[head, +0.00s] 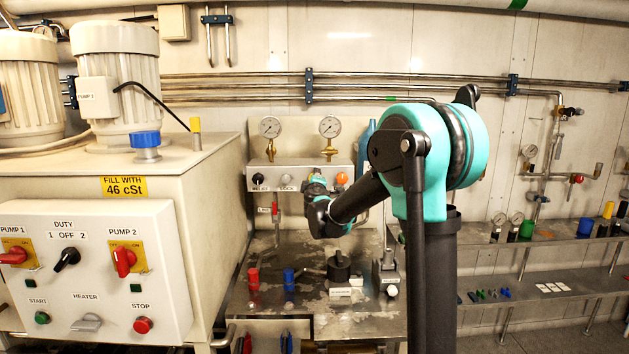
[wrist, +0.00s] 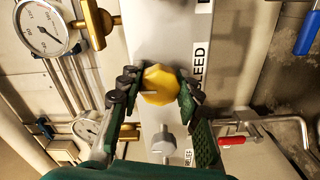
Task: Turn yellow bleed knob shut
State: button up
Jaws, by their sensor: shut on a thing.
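The yellow bleed knob (wrist: 159,84) is a faceted knob on a grey panel (wrist: 158,28), beside a label partly reading "LEED". A pale line shows on its face. My gripper (wrist: 157,87) has its dark padded fingers on both sides of the knob and is shut on it. In the head view my gripper (head: 317,184) is at the front of the gauge panel (head: 262,170), and I cannot make out the yellow knob there.
Pressure gauges (wrist: 45,28) and brass fittings flank the panel. A red-handled valve (wrist: 232,141) is near one finger. In the head view, the bench below holds red and blue fittings (head: 289,279).

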jog(key=o, duration=1.2)
jog(key=shift+s, duration=0.1)
jog(key=s, duration=1.1)
jog(key=shift+s+a, duration=0.15)
jog(key=shift+s, duration=0.25)
